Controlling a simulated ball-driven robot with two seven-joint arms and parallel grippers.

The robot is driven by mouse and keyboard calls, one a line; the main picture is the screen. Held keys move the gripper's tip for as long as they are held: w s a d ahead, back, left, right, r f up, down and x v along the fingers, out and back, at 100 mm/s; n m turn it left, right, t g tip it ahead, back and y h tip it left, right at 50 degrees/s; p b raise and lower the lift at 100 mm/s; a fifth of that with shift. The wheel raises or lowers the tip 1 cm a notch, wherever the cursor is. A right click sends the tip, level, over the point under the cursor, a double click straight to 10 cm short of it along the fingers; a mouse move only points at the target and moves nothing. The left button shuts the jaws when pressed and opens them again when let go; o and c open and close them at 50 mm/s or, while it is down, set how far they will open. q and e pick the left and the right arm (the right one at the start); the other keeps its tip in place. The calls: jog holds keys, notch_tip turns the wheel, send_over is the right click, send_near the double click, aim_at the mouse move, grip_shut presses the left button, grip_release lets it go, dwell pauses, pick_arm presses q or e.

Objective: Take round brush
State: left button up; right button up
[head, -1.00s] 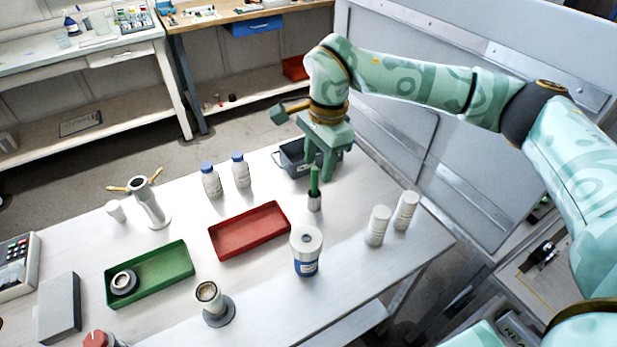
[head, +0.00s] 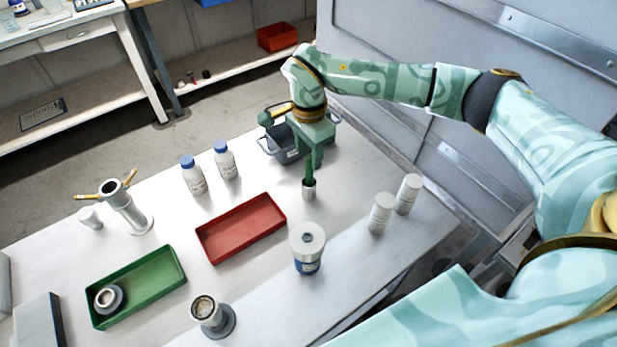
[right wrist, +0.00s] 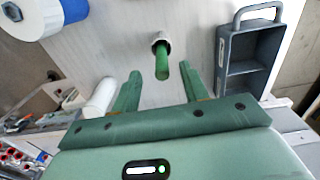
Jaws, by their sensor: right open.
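My right gripper (head: 315,157) is open and empty, pointing down close behind the brush in the head view. In the right wrist view the handle lies between the lines of the two open fingers (right wrist: 157,76), near their tips. Whether a finger touches it I cannot tell. My left gripper is not in view.
A blue-and-white container (head: 308,247) and two white bottles (head: 380,213) stand nearby. A red tray (head: 240,230), two blue-capped bottles (head: 194,176) and a green tray (head: 137,287) are to the left.

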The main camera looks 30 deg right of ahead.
aim_at(309, 167)
notch_tip(309, 167, down, 6)
jog(key=shift+w+d+r+b, duration=0.1)
jog(key=shift+w+r+b, duration=0.05)
jog(key=shift+b, duration=0.25)
grip_shut()
